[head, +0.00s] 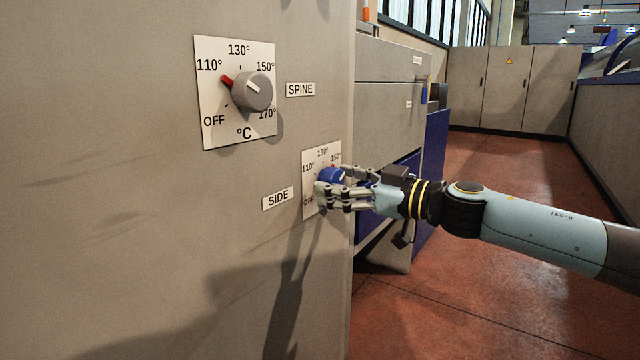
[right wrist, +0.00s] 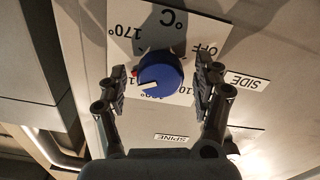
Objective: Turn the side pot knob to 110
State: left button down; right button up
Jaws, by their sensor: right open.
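The side pot knob (head: 332,174) is round and blue, on a white dial plate (head: 308,160) next to the SIDE label (head: 278,199). In the right wrist view the knob (right wrist: 163,73) appears upside down, with a white line on its face towards the lower left, between the 130 and 150 sides. A red mark (right wrist: 135,73) shows at its left edge. My right gripper (head: 336,193) is at the knob in the head view. In the right wrist view its fingers (right wrist: 161,82) stand open on both sides of the knob, with gaps visible. My left gripper is out of view.
A larger grey knob (head: 252,91) with a red mark near 110 sits up and left, beside the SPINE label (head: 300,90). The flat grey panel (head: 130,230) fills the left. Drawers (head: 390,80) stand beyond its edge. The red floor (head: 500,300) is clear to the right.

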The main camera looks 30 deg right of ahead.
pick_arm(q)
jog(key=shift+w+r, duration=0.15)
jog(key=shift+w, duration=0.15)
pick_arm(e)
jog(key=shift+w+a, duration=0.15)
jog(key=shift+w, duration=0.15)
jog(key=c, duration=1.2)
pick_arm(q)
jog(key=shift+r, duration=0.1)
pick_arm(e)
jog(key=shift+r, duration=0.15)
